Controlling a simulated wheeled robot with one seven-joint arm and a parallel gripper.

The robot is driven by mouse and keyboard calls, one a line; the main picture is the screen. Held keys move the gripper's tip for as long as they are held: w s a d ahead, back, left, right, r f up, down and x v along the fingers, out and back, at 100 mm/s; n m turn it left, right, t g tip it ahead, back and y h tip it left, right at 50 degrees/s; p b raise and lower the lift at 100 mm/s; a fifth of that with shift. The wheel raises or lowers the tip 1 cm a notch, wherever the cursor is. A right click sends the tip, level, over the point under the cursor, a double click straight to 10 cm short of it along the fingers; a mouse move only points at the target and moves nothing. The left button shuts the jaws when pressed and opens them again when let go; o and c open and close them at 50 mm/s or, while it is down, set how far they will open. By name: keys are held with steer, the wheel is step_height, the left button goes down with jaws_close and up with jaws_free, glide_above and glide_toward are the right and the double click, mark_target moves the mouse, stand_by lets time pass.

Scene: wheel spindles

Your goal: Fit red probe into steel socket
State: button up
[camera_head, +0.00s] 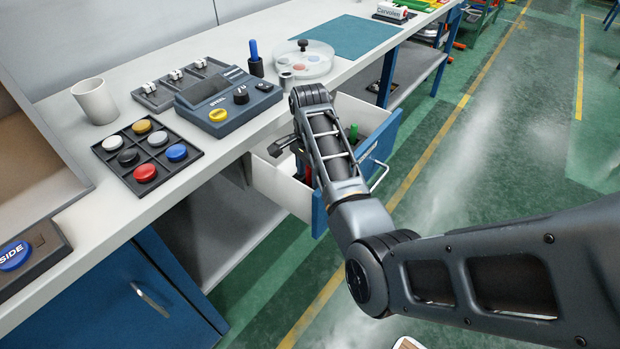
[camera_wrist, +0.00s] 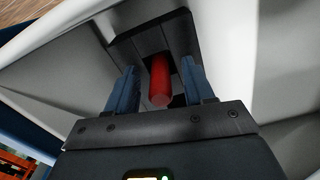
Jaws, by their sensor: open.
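The red probe (camera_wrist: 160,82) is a red cylinder standing out of a dark block (camera_wrist: 128,45) in the wrist view. My gripper (camera_wrist: 160,76) is open, with one blue finger on each side of the probe and a gap visible beside it. In the head view a sliver of the red probe (camera_head: 308,176) shows inside the open drawer, mostly behind my arm. A small grey metal cylinder (camera_head: 286,81) on the bench, beside a clear round dish, looks like the steel socket; its opening is too small to make out.
The open drawer (camera_head: 283,191) has white walls close around my gripper. A green probe (camera_head: 353,132) stands in it. On the bench are a blue probe (camera_head: 254,50) in a black holder, a clear dish (camera_head: 318,62), a control box (camera_head: 228,98) and a button tray (camera_head: 120,170).

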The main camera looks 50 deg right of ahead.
steer(key=shift+c, duration=0.5)
jaws_close()
